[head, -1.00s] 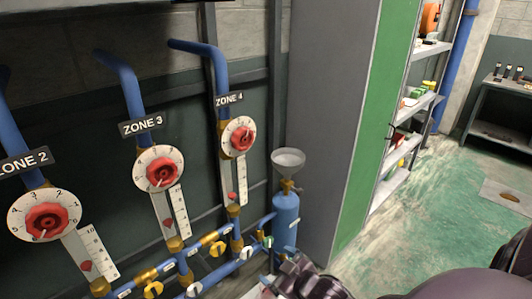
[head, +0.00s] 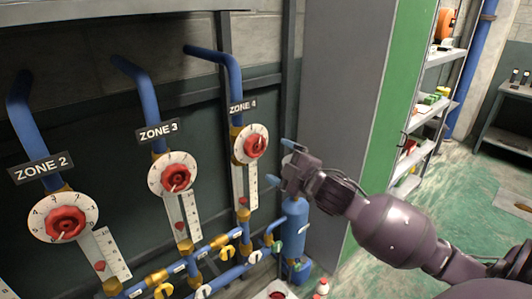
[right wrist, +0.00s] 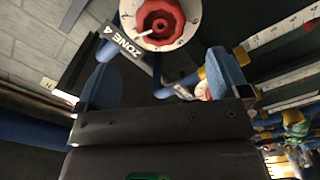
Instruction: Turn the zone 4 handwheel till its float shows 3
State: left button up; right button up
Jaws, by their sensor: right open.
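The zone 4 handwheel (head: 256,146) is a red knob on a white numbered dial, below the ZONE 4 sign (head: 243,106). Its scale (head: 252,187) hangs below, with the red float (head: 243,201) low on it; the exact reading is too small to tell. My right gripper (head: 280,163) is open and empty, just right of the dial and apart from it. In the right wrist view, the handwheel (right wrist: 160,20) shows at the top, beyond the gap between the blue fingertips (right wrist: 165,75). My left gripper is out of view.
Zone 3 (head: 176,177) and zone 2 handwheels (head: 66,223) are to the left, with blue pipes and yellow valves (head: 228,252) below. A blue cylinder (head: 294,228) stands under my right gripper. A grey cabinet (head: 340,90) is to the right.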

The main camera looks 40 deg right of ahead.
aim_at(258, 149)
jog(key=w, duration=0.2)
jog(key=w+b, duration=0.1)
jog(key=w, duration=0.2)
jog(key=shift+a+f, duration=0.1)
jog(key=shift+a, duration=0.1)
jog(key=shift+w+a+b, duration=0.15)
jog(key=shift+w+b, duration=0.7)
jog(key=shift+w, duration=0.65)
jog(key=shift+c, duration=0.2)
jog(key=c, duration=0.9)
jog(key=shift+o, duration=0.2)
jog(key=shift+n+p, duration=0.65)
jog(key=shift+n, duration=0.55)
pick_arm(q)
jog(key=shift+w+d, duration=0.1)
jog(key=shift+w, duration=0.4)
pick_arm(e)
jog(key=shift+n, duration=0.5)
